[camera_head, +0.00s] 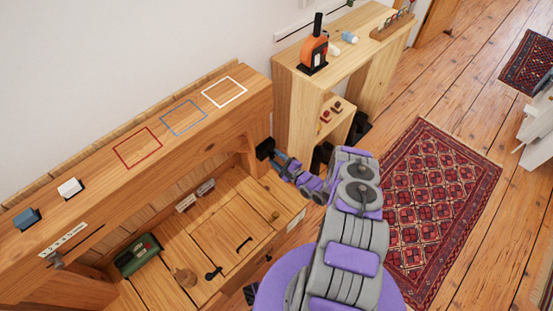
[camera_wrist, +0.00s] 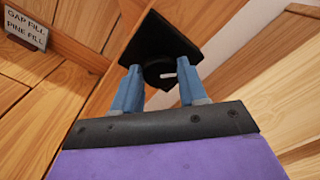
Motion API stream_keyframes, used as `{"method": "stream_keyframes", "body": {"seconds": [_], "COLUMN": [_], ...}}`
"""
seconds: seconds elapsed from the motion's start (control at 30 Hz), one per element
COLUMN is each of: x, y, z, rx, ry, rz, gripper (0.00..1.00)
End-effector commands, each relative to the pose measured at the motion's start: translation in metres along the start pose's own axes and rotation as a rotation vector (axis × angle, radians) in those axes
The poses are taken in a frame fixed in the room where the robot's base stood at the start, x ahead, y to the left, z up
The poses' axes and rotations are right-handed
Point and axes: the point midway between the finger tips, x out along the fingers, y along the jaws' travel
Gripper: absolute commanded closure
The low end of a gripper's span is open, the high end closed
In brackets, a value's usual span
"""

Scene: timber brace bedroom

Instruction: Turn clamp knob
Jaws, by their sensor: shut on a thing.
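The black clamp knob (camera_wrist: 158,72) has a pale mark on its face and sits against a black plate (camera_wrist: 165,35) in the wrist view. The blue fingers of my gripper (camera_wrist: 160,80) are on either side of the knob, shut on it. In the head view my gripper (camera_head: 278,158) reaches left to the black clamp part (camera_head: 265,148) at the right end of the timber bench. The knob itself is too small to make out there, and the fingers partly hide it.
The timber bench (camera_head: 92,192) carries red, blue and white outlined squares, a blue block (camera_head: 27,218) and a white block (camera_head: 70,188). A green case (camera_head: 139,255) lies below. A wooden shelf unit (camera_head: 340,70) stands behind my gripper. A red rug (camera_head: 430,200) covers open floor at right.

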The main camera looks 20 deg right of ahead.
Motion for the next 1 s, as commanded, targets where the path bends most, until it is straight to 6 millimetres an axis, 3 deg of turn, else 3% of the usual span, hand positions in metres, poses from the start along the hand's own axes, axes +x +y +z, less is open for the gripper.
{"method": "stream_keyframes", "body": {"seconds": [0.4,1.0], "x": [-0.0021,-0.0024], "y": [0.0002,0.0013], "z": [-0.0038,-0.0035], "rx": [0.233,0.285], "ry": [0.011,0.011], "rz": [-0.001,0.001], "gripper": [0.88,0.88]}}
